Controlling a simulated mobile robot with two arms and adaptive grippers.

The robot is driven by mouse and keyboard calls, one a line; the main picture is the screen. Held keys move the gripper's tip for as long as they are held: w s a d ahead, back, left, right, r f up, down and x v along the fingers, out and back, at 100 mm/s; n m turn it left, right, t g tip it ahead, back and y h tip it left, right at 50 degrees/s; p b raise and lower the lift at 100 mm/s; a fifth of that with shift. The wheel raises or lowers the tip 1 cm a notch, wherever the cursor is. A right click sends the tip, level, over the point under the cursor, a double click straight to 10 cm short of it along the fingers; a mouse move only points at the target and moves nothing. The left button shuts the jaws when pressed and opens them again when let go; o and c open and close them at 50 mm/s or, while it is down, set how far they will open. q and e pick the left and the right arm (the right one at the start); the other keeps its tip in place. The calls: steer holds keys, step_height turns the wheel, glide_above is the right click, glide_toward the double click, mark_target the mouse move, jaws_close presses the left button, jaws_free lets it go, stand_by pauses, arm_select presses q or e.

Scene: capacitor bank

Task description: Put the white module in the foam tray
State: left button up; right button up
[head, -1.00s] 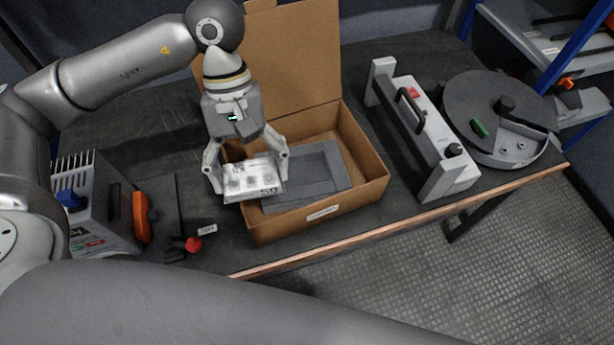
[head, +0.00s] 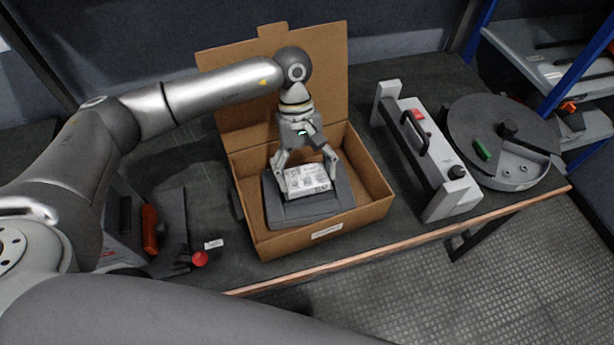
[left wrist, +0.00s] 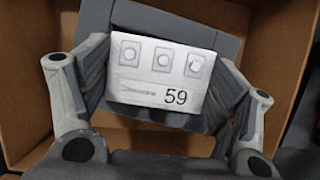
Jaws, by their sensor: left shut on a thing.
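The white module (head: 306,180) is a flat white block, marked 59 in the left wrist view (left wrist: 160,75). My left gripper (head: 306,172) is shut on it, with one finger at each side; the fingers also show in the left wrist view (left wrist: 165,95). The grey foam tray (head: 300,212) lies inside an open cardboard box, and the module is over its middle. The module and gripper hide the tray's recess. I cannot tell whether the module touches the foam. My right gripper is not in view.
The cardboard box (head: 375,205) has walls around the tray and a raised lid flap behind. A white-and-grey device with a black handle (head: 428,150) and a round grey drum (head: 505,135) stand to the right. An orange-handled tool (head: 150,228) lies to the left.

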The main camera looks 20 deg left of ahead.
mark_target(306, 170)
arm_select(q)
steer(key=shift+w+d+f, duration=0.1)
steer(key=shift+w+f, duration=0.2)
steer(key=shift+f, duration=0.05)
step_height(306, 170, down, 2)
steer(key=shift+f+p, duration=0.2)
steer(key=shift+p, duration=0.45)
steer(key=shift+f, duration=0.3)
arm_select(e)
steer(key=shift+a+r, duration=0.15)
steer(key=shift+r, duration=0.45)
arm_select(q)
steer(key=shift+f, duration=0.1)
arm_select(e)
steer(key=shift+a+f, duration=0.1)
arm_select(q)
steer(key=shift+f+b, duration=0.2)
steer(key=shift+b, duration=0.2)
steer(key=o, duration=1.3)
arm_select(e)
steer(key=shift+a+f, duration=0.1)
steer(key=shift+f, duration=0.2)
